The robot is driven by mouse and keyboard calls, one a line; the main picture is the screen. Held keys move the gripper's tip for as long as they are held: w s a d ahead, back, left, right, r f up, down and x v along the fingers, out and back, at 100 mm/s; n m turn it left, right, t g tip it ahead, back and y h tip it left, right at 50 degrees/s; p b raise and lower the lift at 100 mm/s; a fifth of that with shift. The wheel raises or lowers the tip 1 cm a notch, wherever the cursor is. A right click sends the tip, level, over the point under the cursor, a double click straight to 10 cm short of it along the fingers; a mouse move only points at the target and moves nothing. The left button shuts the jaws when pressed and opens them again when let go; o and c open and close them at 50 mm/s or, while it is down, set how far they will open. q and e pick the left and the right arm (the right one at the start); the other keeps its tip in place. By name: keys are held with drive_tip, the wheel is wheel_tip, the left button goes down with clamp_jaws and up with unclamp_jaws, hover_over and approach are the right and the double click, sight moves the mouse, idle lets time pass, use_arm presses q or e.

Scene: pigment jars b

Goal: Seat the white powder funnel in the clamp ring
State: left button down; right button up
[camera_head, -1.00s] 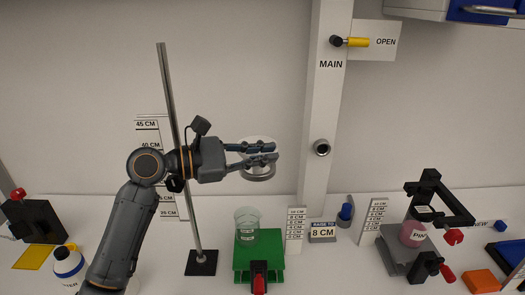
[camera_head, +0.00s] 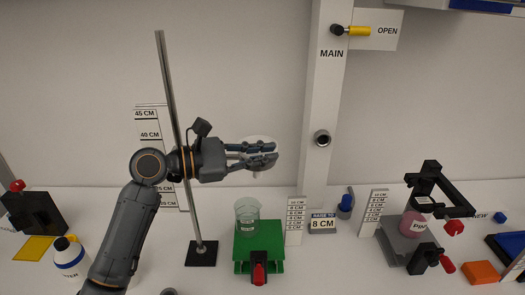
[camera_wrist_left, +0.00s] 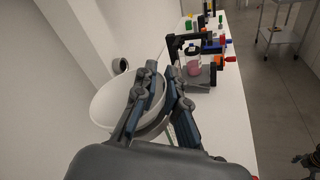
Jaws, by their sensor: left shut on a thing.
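The white powder funnel (camera_head: 262,139) shows around the fingers of my left gripper (camera_head: 276,154) in the head view. The gripper is shut on it and holds it in the air, above and behind the glass beaker. In the left wrist view the funnel's wide white bowl (camera_wrist_left: 112,104) lies left of the fingers, which close at its near right side. The fingers hide part of the funnel. A metal rod stand (camera_head: 202,253) rises behind my left wrist. I cannot make out the clamp ring; the gripper and wrist may hide it. My right gripper is not in view.
The beaker (camera_head: 247,211) stands on a green lab jack (camera_head: 270,243) below the gripper. Height scales and an 8 CM sign (camera_head: 322,224) stand to its right. A black-framed station with a pink jar (camera_head: 412,226) is farther right. A white bottle (camera_head: 70,258) is at left.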

use_arm(q)
drive_tip(key=c, duration=1.3)
unclamp_jaws()
drive_tip(key=shift+c, duration=0.2)
wheel_tip(320, 180, up, 10)
